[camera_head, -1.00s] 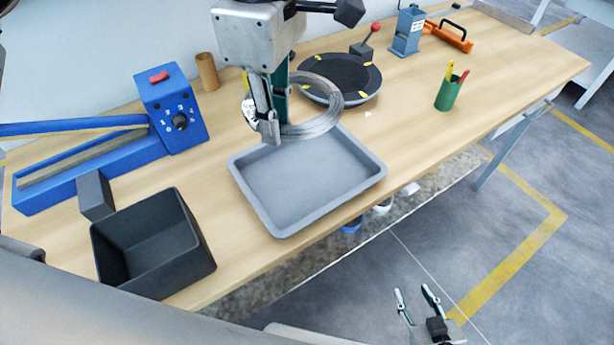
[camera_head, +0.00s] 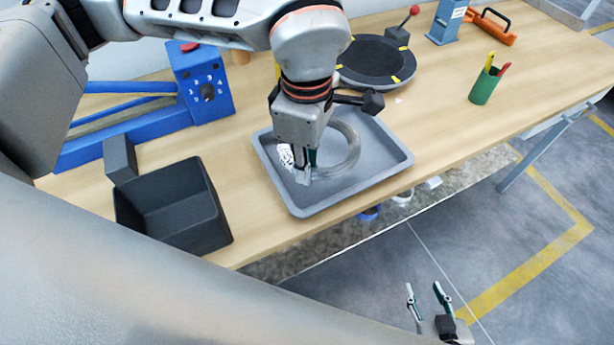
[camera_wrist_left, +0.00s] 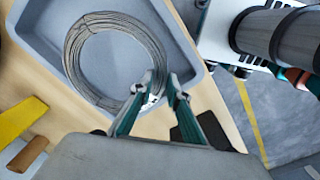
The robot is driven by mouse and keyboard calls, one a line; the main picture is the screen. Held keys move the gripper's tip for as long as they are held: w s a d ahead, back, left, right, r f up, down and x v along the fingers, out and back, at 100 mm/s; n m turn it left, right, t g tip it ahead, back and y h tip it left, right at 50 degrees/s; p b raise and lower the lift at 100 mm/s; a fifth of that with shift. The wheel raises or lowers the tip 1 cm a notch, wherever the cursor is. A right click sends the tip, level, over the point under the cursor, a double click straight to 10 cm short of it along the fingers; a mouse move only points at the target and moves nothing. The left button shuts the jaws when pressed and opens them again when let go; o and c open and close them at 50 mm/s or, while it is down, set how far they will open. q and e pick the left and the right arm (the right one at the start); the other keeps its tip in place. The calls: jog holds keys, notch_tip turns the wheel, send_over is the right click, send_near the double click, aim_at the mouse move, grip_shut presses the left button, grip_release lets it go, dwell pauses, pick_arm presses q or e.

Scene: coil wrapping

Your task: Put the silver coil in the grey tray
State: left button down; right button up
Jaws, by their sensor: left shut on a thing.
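The silver coil (camera_head: 352,153) is a ring of thin wire. My left gripper (camera_head: 303,178) is shut on its near left side and holds it over the grey tray (camera_head: 401,163). In the left wrist view the coil (camera_wrist_left: 72,50) appears within the tray's outline, and the gripper (camera_wrist_left: 160,92) has the coil's edge between its fingertips. I cannot tell whether the coil touches the tray floor. My right gripper (camera_head: 428,300) is open and empty, low at the bottom right, beyond the table's front edge.
A black open bin (camera_head: 172,208) stands left of the tray, beside a blue machine (camera_head: 203,85). A black turntable (camera_head: 376,62) lies behind the tray. A green pen cup (camera_head: 485,86) stands at the right. The tabletop between cup and tray is clear.

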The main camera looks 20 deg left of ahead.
aim_at(307, 190)
pick_arm(q)
jog(key=shift+f, duration=2.25)
jog(key=c, duration=1.9)
grip_release()
jog(key=shift+f, duration=0.15)
notch_tip(307, 190, up, 12)
jog(key=shift+r, duration=0.15)
jog(key=shift+s, duration=0.1)
